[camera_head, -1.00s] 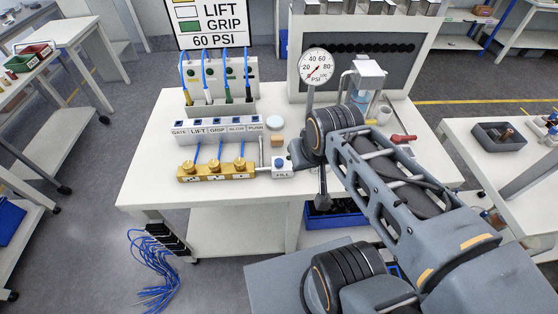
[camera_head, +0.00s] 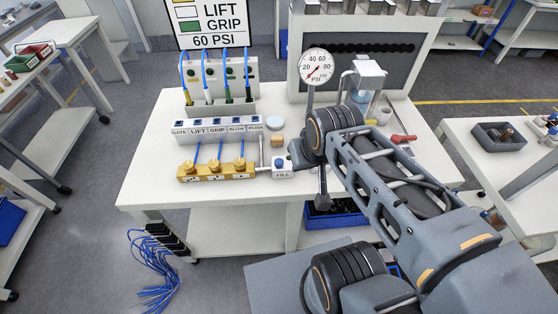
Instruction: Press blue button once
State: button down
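A small white box (camera_head: 283,172) labelled FILL stands at the front edge of the white table. A blue button (camera_head: 279,162) shows on its top. My gripper (camera_head: 307,175) is low beside the right of this box, mostly hidden behind my own wrist. Its dark parts show near the box and over the table's front edge. I cannot tell whether it touches the box or the button, or whether its fingers are open or shut. No held thing shows.
A brass block (camera_head: 216,172) with several knobs stands left of the box, with a labelled row of sockets (camera_head: 218,131) behind it. A pressure gauge (camera_head: 316,66) stands behind my wrist. A blue bin (camera_head: 338,220) is below the table. The table's front left is clear.

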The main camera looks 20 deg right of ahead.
aim_at(278, 162)
jog(key=k, duration=0.5)
jog(key=u, duration=1.9)
jog(key=i, duration=1.05)
jog(key=z, duration=2)
